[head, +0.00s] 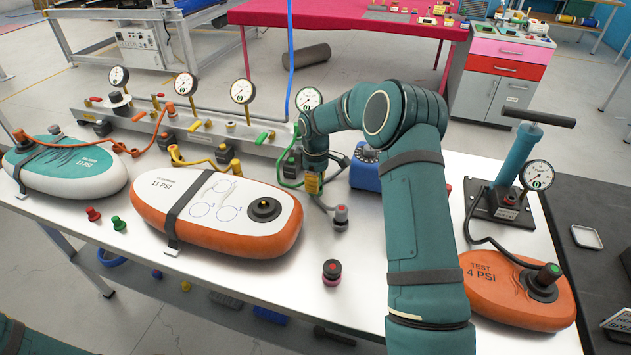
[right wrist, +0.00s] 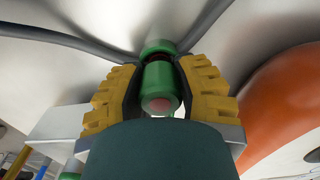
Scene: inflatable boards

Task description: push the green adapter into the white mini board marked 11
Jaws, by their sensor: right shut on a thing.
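The white mini board (head: 188,192), with orange sides and the mark 11 PSI, lies on the table left of centre. A dark strap crosses it, and its black round valve (head: 264,209) is at its right end. My right gripper (head: 314,187) points down just right of the board. In the right wrist view its yellow-padded fingers (right wrist: 158,90) are shut on a green adapter (right wrist: 159,85) with a reddish end. The adapter is apart from the board's valve; in the head view the fingers mostly hide it. My left gripper is not in view.
Small red (head: 93,214) and green (head: 118,223) plugs stand left of the board. A red-topped black fitting (head: 332,270) stands in front. A gauge manifold (head: 190,125) with hoses runs behind. A blue box (head: 366,168) and an orange 4 PSI board (head: 510,292) are to the right.

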